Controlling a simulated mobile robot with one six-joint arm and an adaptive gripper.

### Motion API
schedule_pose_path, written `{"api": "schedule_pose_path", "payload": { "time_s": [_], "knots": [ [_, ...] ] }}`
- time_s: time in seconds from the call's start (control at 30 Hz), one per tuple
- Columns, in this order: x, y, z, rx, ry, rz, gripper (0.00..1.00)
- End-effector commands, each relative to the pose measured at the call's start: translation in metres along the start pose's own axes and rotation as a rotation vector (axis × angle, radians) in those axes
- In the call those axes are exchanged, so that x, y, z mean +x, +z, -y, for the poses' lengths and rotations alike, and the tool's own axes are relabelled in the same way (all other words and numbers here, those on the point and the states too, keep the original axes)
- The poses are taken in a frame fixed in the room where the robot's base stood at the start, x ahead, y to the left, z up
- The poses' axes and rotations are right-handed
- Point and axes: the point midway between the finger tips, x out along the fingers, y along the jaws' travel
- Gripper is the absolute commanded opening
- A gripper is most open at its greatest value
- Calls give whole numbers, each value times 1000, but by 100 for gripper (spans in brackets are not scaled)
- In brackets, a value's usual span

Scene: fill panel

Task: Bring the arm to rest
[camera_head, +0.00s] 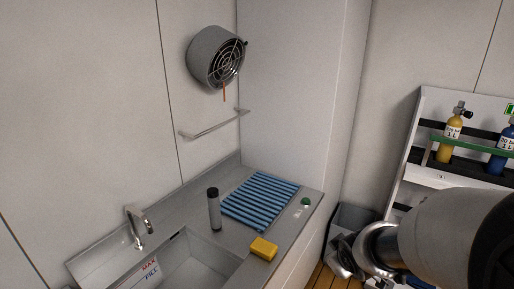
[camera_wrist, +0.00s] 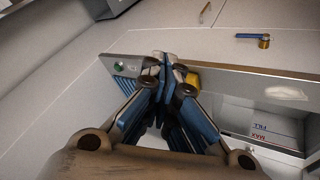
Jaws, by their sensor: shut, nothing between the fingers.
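My arm (camera_head: 440,235) reaches in from the lower right of the head view, in front of the gap between the counter and the bottle rack. In the wrist view my gripper (camera_wrist: 163,60) is shut, its blue-padded fingers meeting at the tips with nothing between them. The fingers hide part of the counter front behind them.
The grey counter (camera_head: 176,222) holds a sink (camera_head: 205,262), tap (camera_head: 139,226), dark-capped cylinder (camera_head: 214,210), blue ribbed mat (camera_head: 260,201), yellow sponge (camera_head: 264,248) and green button (camera_head: 305,202). A rack (camera_head: 428,177) with yellow (camera_head: 451,140) and blue (camera_head: 501,155) bottles stands right.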

Motion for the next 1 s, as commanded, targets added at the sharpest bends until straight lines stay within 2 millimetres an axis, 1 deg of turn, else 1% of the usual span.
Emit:
{"api": "schedule_pose_path", "payload": {
  "time_s": [0.03, 0.07, 0.1, 0.17, 0.2, 0.27, 0.3, 0.4, 0.5, 0.6, 0.7, 1.0],
  "knots": [
    [-28, 1, -3, 50, 21, 12, 0],
    [-41, 4, -2, 84, 26, 25, 0],
    [-60, 10, 0, 128, 30, 42, 0],
    [-86, 18, 6, 197, 30, 63, 0],
    [-103, 24, 11, 241, 25, 76, 0],
    [-128, 34, 22, 308, 11, 94, 0],
    [-144, 41, 31, 348, -3, 104, 0],
    [-177, 58, 55, 437, -48, 127, 0],
    [-201, 72, 77, 500, -95, 144, 0],
    [-216, 82, 93, 536, -131, 157, 0],
    [-223, 86, 102, 554, -151, 164, 0],
    [-224, 88, 104, 558, -156, 168, 0]
  ]
}}
